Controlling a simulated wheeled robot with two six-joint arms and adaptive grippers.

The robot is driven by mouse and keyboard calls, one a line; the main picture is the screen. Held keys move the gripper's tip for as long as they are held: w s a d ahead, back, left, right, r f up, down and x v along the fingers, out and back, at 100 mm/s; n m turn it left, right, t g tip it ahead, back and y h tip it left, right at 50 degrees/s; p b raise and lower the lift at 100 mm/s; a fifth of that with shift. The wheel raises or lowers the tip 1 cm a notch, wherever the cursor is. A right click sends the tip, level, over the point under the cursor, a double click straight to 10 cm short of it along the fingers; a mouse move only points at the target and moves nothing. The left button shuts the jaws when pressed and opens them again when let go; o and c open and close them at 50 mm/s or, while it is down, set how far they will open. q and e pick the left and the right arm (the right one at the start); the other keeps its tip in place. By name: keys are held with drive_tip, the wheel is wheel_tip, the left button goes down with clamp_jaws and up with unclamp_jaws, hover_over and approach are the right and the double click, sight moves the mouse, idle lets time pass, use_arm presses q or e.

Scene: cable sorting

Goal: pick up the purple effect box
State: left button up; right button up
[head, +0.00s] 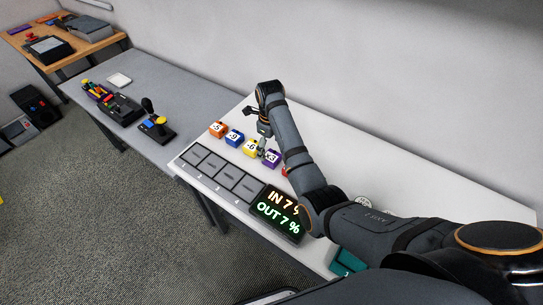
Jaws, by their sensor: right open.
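The purple effect box (272,158) sits on the white table (400,165), in a row with an orange box (218,129), a blue box (235,138) and a yellow box (250,148). My left gripper is not in view.
A row of grey square pads (227,175) lies in front of the boxes, beside a display (278,214) reading IN 7 % and OUT 7 %. A red item shows partly behind my arm. A teal object (346,262) is at the front. A grey table (165,92) holds a joystick (153,120).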

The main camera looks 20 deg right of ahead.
sight(272, 156)
drive_tip(key=shift+w+d+f, duration=0.1)
drive_tip(key=shift+w+f, duration=0.15)
drive_tip(key=shift+f, duration=0.35)
drive_tip(key=shift+w+d+f, duration=0.1)
drive_tip(key=shift+w+f, duration=0.1)
drive_tip(key=shift+f, duration=0.35)
drive_tip(key=shift+d+f+p, duration=0.15)
drive_tip(key=shift+f+p, duration=0.4)
drive_tip(key=shift+f, duration=0.4)
wheel_tip(272, 156, down, 3)
drive_tip(key=shift+d+r, duration=0.1)
drive_tip(key=shift+r, duration=0.1)
drive_tip(key=shift+w+f, duration=0.2)
drive_tip(key=shift+f, duration=0.2)
drive_tip(key=shift+s, duration=0.1)
drive_tip(key=c, duration=0.4)
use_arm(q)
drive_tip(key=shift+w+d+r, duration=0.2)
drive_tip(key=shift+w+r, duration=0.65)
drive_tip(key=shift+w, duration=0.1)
use_arm(e)
drive_tip(key=c, duration=1)
